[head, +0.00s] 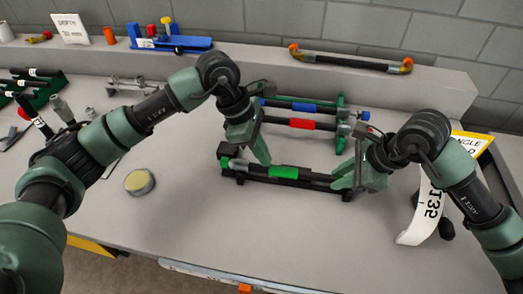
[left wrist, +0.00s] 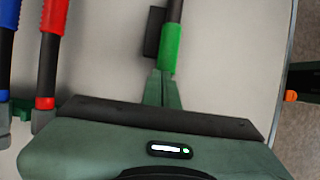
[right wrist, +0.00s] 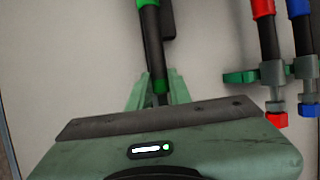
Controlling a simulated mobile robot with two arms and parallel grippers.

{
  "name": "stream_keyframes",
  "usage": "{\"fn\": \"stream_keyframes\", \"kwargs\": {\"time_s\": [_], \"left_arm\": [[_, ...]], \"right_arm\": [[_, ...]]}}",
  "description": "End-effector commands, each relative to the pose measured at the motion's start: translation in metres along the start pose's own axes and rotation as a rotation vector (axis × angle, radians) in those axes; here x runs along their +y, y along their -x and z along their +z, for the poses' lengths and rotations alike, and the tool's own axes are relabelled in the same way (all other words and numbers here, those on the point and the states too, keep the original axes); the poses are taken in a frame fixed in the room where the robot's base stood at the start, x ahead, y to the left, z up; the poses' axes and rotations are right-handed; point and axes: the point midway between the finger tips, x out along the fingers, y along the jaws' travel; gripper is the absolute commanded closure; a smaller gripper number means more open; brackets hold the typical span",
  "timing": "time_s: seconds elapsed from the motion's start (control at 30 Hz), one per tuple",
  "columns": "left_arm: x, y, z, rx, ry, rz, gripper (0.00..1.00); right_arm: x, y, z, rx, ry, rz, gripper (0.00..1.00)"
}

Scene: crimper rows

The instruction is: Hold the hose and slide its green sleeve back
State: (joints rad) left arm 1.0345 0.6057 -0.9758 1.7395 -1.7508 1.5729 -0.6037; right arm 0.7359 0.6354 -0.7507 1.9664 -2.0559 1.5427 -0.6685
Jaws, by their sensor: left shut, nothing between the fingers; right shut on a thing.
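The hose is a black tube (head: 316,178) lying along the front of the rack. Its green sleeve (head: 284,172) is around its middle; it also shows in the left wrist view (left wrist: 170,48). My left gripper (head: 266,160) is shut and empty, its fingertips close to the sleeve's left end; in the left wrist view the fingers (left wrist: 162,78) meet just below the sleeve. Whether they touch it I cannot tell. My right gripper (head: 342,180) is shut on the hose near its right end. In the right wrist view its fingers (right wrist: 158,88) flank the black tube (right wrist: 153,45), where a green band shows.
Behind are a hose with a blue sleeve (head: 308,107) and one with a red sleeve (head: 302,124) in green holders. A round tin (head: 139,182) stands at left. A curled white label (head: 424,212) hangs at right.

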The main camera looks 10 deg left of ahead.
Motion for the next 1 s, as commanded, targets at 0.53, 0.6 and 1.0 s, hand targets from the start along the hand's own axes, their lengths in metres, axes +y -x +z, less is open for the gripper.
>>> {"fn": "stream_keyframes", "kwargs": {"time_s": [0.53,0.6,1.0], "left_arm": [[-0.001,-0.010,0.025,-0.002,-0.002,-0.003,1.00],[-0.001,-0.010,0.025,-0.003,-0.003,-0.003,1.00],[0.001,0.040,0.024,0.000,-0.002,0.005,1.00]], "right_arm": [[-0.001,0.001,0.000,0.000,0.000,-0.003,1.00],[-0.001,0.000,0.001,-0.001,0.000,-0.003,1.00],[-0.001,0.000,0.001,-0.003,0.000,-0.002,1.00]]}}
